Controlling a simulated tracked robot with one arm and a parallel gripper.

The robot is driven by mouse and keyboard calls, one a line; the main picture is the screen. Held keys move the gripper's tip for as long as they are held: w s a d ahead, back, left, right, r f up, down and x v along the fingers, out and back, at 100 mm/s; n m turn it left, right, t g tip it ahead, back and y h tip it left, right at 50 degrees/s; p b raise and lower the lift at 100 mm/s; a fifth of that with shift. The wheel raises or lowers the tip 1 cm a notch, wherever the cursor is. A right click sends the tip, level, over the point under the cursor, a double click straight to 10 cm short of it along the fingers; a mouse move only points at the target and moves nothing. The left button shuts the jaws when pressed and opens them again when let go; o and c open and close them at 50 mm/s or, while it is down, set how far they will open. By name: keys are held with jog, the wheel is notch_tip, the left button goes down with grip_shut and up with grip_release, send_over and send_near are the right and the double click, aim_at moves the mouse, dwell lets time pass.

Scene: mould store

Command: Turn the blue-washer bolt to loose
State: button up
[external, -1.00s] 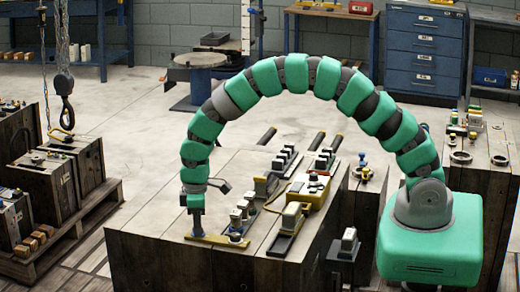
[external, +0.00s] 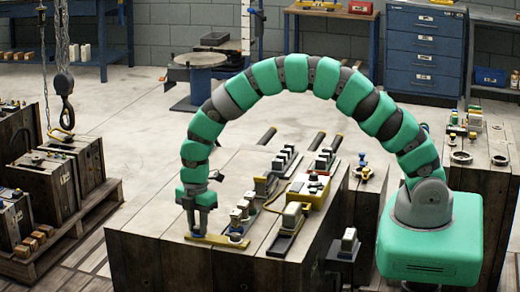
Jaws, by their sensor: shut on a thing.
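My gripper (external: 196,230) points straight down at the left end of a flat yellow bar (external: 215,240) on the wooden block top. Its two dark fingers are shut on a small bolt there, which they mostly hide. I cannot make out the washer colour under the fingers. A grey-topped fitting with a blue ring (external: 236,239) stands upright near the bar's right end, apart from my fingers.
Right of the bar stand a row of grey knobs (external: 243,212) and a yellow box (external: 308,192) with a cable. A dark rail with a pale block (external: 292,214) lies close by. The block top (external: 150,210) is bare to the left.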

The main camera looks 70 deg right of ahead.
aim_at(197, 227)
jog(key=n, duration=0.6)
jog(key=shift+s+f, duration=0.1)
jog(key=shift+f, duration=0.05)
jog(key=n, duration=0.5)
jog(key=shift+n, duration=0.4)
jog(key=o, duration=1)
notch_tip(197, 227, up, 14)
jog(key=shift+f, duration=0.15)
